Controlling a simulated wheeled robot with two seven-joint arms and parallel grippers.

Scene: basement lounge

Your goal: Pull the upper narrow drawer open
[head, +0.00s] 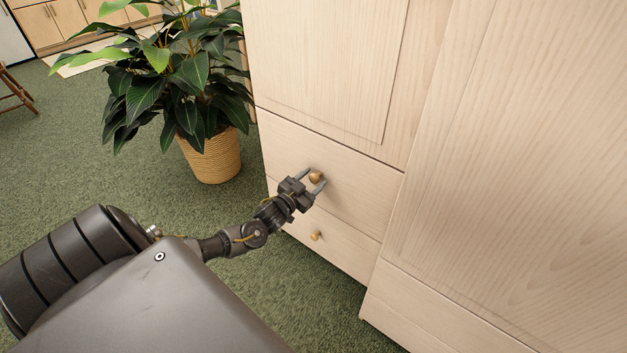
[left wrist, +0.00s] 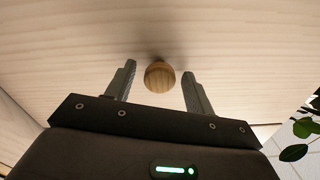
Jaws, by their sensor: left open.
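The upper narrow drawer (head: 350,188) is a pale wood front in the cabinet, and it looks closed. Its round wooden knob (head: 315,177) sits near the middle of the front. My left gripper (head: 314,180) is open at the knob, with a finger on either side. In the left wrist view the knob (left wrist: 160,77) stands between the two fingertips (left wrist: 158,80), with a visible gap on both sides. The drawer front (left wrist: 70,50) fills the background there. My right gripper is not in view.
A lower drawer (head: 342,252) with its own knob (head: 315,236) is below. A cabinet door (head: 330,60) is above, and a larger wood unit (head: 530,150) stands at the right. A potted plant (head: 211,157) stands left of the cabinet. Green carpet (head: 120,190) is open at left.

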